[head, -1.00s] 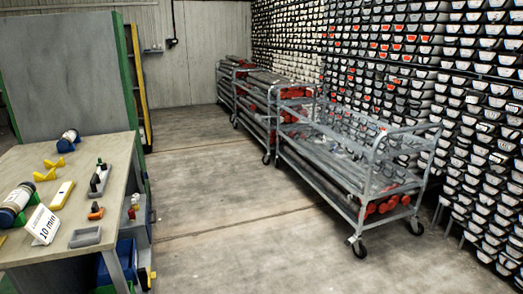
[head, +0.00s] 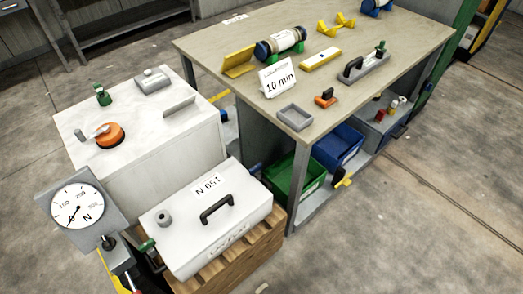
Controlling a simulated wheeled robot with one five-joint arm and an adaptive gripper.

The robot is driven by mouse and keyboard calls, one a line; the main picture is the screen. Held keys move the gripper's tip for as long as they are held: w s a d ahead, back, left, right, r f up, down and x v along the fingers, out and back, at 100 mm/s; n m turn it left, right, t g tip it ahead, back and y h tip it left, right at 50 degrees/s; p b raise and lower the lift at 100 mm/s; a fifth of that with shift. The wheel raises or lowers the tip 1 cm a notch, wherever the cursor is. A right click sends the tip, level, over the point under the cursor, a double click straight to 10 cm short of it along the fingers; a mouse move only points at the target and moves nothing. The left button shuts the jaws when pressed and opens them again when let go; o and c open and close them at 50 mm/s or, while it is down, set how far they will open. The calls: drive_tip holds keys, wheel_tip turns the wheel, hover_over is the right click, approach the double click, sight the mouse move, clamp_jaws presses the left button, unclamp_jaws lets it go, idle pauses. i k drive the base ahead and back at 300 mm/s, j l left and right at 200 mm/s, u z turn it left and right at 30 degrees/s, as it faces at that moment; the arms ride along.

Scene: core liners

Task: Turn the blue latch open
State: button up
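I cannot make out a blue latch for certain. A small dark blue part (head: 255,169) shows at the back right edge of the white case (head: 187,240); I cannot tell what it is. The case is marked "150 N", has a black handle (head: 217,208) and sits on a wooden pallet (head: 237,262). A round dial gauge (head: 77,206) marked N stands at the lower left, with small green and red parts below it. My gripper is not in view.
A workbench (head: 222,42) holds a core tube with blue ends (head: 280,42), a "10 min" sign (head: 278,78), a grey tray (head: 295,117) and several small tools. Green (head: 300,180) and blue (head: 338,146) bins sit below. A white cabinet (head: 152,160) stands left. Floor at right is clear.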

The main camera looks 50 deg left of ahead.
sight(257, 167)
drive_tip(key=i+u, duration=0.75)
drive_tip(key=i+l+u, duration=0.2)
drive_tip(key=i+u, duration=0.4)
drive_tip(key=u, duration=0.2)
drive_tip(key=i+u, duration=0.2)
drive_tip(key=u, duration=0.15)
drive_tip(key=i+u, duration=0.2)
drive_tip(key=u, duration=0.2)
drive_tip(key=i+l+u, duration=0.1)
drive_tip(key=u, duration=0.3)
drive_tip(key=i+l+u, duration=0.1)
drive_tip(key=u, duration=3.55)
drive_tip(key=k+u, duration=0.15)
